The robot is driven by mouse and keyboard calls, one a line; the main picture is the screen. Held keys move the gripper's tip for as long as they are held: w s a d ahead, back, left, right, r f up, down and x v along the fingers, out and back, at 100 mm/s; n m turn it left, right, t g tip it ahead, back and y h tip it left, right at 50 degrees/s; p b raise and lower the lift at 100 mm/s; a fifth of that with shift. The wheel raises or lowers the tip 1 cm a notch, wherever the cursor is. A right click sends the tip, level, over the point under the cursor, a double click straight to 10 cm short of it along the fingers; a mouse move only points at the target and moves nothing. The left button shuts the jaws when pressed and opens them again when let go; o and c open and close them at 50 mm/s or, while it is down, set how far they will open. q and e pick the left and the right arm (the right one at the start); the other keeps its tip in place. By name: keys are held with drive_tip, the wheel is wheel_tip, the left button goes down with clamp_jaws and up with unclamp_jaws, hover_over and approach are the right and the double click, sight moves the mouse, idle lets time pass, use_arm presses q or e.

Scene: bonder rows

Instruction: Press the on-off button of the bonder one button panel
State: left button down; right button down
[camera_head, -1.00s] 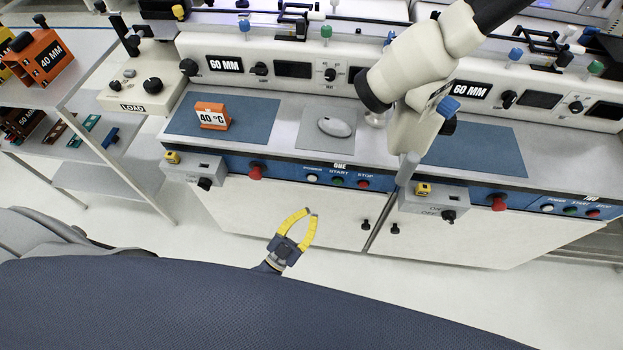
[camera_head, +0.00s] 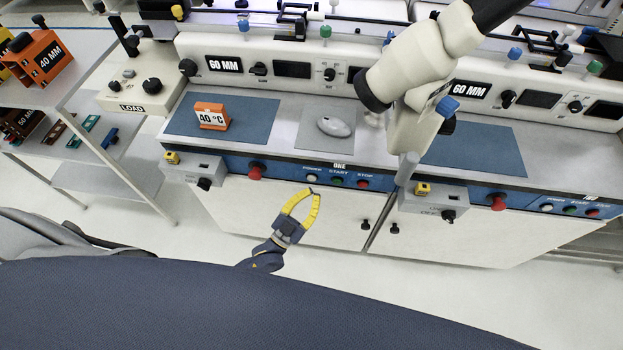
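The blue button panel (camera_head: 274,167) of the bonder labelled ONE runs along the front edge of the bench. It carries a white button (camera_head: 312,178) under a small blurred label, a green button (camera_head: 336,181) under START and a red button (camera_head: 362,183) under STOP. My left gripper (camera_head: 314,191), with yellow fingers, is in front of the cabinet, its tips just below the white button in the picture. Its fingers bow outward and their tips come together with nothing between them. I cannot tell whether the tips touch the panel. My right gripper is not in view.
A red knob (camera_head: 255,171) sticks out left of the buttons. A grey box with a black knob (camera_head: 204,184) juts out further left. A microscope (camera_head: 425,65) stands on the right, above a second bonder's panel (camera_head: 480,195).

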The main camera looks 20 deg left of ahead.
use_arm(q)
drive_tip(key=shift+w+a, duration=0.1)
drive_tip(key=shift+w, duration=1)
drive_tip(key=shift+w+a, duration=0.1)
drive_tip(key=shift+w, duration=0.75)
idle(1.9)
drive_tip(key=shift+s, duration=0.85)
drive_tip(key=shift+s, duration=0.1)
drive_tip(key=shift+s+d, duration=0.2)
drive_tip(key=shift+s, duration=1)
drive_tip(key=shift+s+d, duration=0.2)
drive_tip(key=shift+s, duration=0.95)
